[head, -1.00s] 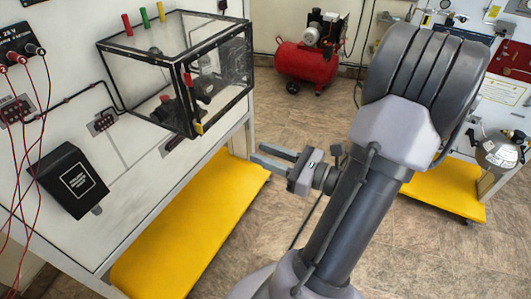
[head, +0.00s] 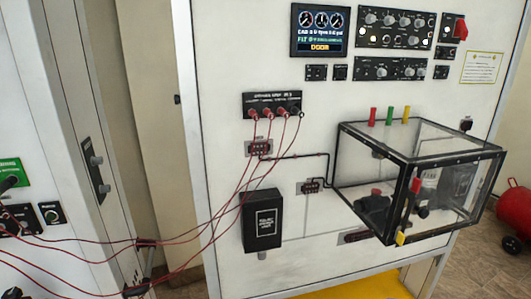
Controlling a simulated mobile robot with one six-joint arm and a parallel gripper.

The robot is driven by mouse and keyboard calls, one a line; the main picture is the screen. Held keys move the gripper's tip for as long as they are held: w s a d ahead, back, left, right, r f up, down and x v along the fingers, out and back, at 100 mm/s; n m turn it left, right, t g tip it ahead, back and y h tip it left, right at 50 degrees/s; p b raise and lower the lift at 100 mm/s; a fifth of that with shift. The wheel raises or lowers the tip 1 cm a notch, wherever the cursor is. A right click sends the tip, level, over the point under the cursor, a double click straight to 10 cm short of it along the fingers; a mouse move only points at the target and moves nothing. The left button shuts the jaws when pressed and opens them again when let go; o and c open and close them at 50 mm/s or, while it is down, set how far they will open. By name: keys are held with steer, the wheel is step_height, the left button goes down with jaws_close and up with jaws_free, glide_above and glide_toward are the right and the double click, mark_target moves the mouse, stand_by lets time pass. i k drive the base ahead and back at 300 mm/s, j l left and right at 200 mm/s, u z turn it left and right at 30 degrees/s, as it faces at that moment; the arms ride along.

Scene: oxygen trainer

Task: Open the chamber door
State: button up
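The chamber is a clear box with black edges (head: 338,150), mounted on the white panel at the right of the head view. Its front face, the likely door, appears closed, with a yellow piece (head: 400,239) at the lower front corner. Dark and red parts are visible inside through the clear walls. A display (head: 320,30) high on the panel shows the word DOOR in yellow. My gripper is outside the head view now, so its distance to the chamber and its state cannot be seen.
Red leads (head: 225,215) run from sockets on the panel to another cabinet at the left. A black box (head: 262,222) is fixed left of the chamber. Red, green and yellow pegs (head: 389,115) stand behind its top. A yellow base (head: 365,288) lies below, and a red tank (head: 515,207) stands at the right edge.

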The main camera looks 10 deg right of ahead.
mark_target(423, 214)
steer(key=l+z, duration=0.1)
steer(key=z, duration=1.25)
steer(key=i+j+u, duration=0.15)
steer(key=j, duration=0.2)
steer(key=i+j+u, duration=0.1)
steer(key=j, duration=0.2)
